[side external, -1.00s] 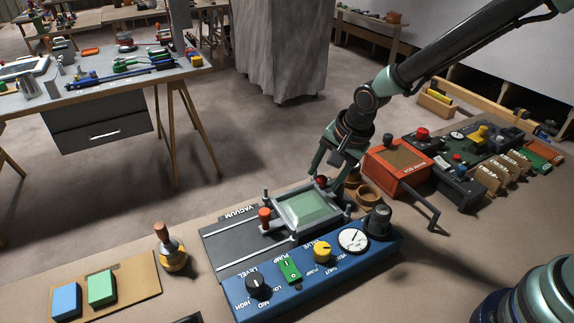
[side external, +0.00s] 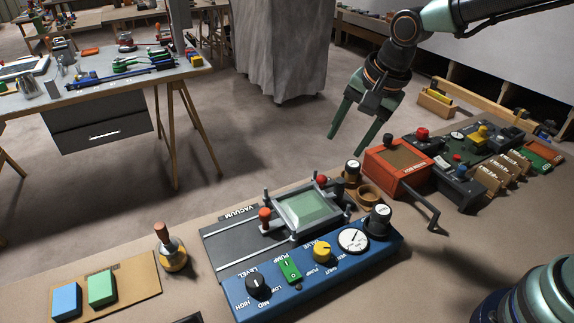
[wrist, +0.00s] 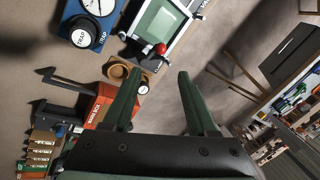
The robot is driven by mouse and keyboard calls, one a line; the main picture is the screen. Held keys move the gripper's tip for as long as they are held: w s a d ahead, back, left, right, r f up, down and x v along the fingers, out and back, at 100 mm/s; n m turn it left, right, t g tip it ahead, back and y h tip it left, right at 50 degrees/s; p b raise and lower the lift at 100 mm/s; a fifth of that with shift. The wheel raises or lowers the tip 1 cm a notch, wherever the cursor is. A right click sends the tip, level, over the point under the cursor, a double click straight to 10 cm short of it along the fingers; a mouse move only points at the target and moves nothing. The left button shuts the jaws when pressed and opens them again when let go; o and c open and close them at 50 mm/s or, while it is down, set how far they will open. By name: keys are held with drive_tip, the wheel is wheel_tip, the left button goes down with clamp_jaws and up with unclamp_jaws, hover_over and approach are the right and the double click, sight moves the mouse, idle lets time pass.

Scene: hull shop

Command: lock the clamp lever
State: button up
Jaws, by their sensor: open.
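The vacuum fixture has a grey frame (side external: 276,216) around a pale green panel (side external: 306,208). A red-knobbed clamp lever (side external: 321,180) is at the frame's far corner; its red ball also shows in the wrist view (wrist: 160,49). A second lever with an orange-red knob (side external: 264,213) is at the frame's left side. I cannot tell from these views whether either is locked. My gripper (side external: 347,145) is open and empty, raised above and beyond the red-knobbed lever, apart from it. In the wrist view both green fingers (wrist: 158,74) are spread with nothing between them.
The blue control panel (side external: 325,270) with dials and knobs fronts the fixture. A red box with a crank (side external: 398,168) and a brown ring (side external: 369,195) stand to the right. A wooden-handled tool (side external: 170,250) stands left. The air around my gripper is clear.

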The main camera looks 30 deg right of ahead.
sight(323, 178)
drive_tip(key=w+f+m, duration=0.1)
drive_tip(key=f, duration=0.2)
drive_tip(key=w+a+f+m, duration=0.1)
drive_tip(key=f, duration=0.3)
drive_tip(key=w+f+m, duration=0.1)
drive_tip(key=w+f, duration=0.1)
drive_tip(key=f, duration=0.2)
drive_tip(key=shift+a+f, duration=0.25)
idle(0.3)
drive_tip(key=shift+s, duration=0.1)
clamp_jaws()
